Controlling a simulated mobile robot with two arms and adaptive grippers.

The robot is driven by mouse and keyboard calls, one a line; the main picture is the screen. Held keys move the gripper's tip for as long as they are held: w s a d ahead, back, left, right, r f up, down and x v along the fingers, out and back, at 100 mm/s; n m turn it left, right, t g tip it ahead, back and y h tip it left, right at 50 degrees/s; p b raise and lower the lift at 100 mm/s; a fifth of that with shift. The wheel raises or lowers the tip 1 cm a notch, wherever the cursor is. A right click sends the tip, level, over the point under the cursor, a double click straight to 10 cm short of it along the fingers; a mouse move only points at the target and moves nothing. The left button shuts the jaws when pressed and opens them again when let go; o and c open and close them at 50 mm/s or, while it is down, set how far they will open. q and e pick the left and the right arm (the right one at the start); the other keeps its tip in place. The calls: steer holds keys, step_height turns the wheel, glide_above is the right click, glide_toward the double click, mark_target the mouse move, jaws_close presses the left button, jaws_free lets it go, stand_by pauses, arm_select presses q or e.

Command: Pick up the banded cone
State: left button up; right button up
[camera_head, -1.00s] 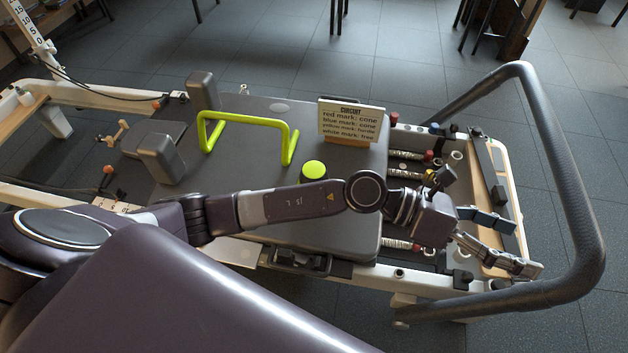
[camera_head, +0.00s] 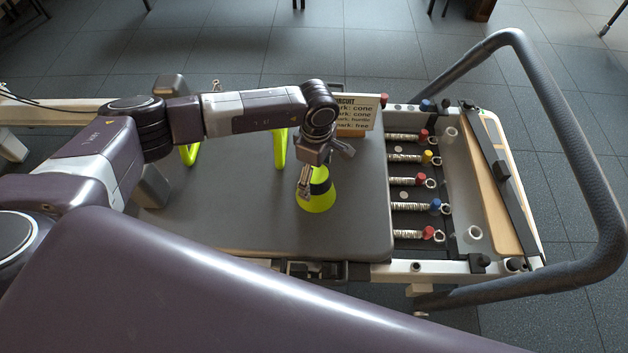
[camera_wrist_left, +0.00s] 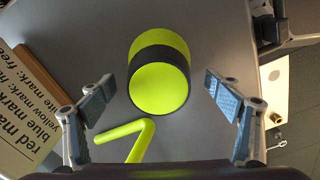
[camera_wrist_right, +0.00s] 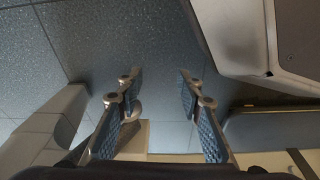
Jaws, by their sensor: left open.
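The banded cone (camera_head: 318,203), lime green with a black band, stands on the grey carriage top (camera_head: 240,220) in the head view. My left gripper (camera_head: 305,182) is above it and partly covers its upper part. In the left wrist view the cone (camera_wrist_left: 160,90) shows from above between the two spread fingers of my left gripper (camera_wrist_left: 158,84). There are visible gaps on both sides, and the gripper is open. My right gripper (camera_wrist_right: 159,76) shows only in its own wrist view, open and empty, with dark floor tiles beyond it.
A lime-green hurdle (camera_head: 280,147) stands left of the cone, partly behind my left arm. A sign card (camera_head: 362,116) on a wooden block stands behind the cone. Springs with coloured ends (camera_head: 406,182) and a dark curved bar (camera_head: 560,150) lie to the right.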

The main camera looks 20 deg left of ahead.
arm_select(q)
step_height(320, 180, down, 5)
steer(key=shift+w+r, duration=0.1)
steer(key=shift+r, duration=0.1)
steer(key=shift+c, duration=0.3)
steer(key=c, duration=0.9)
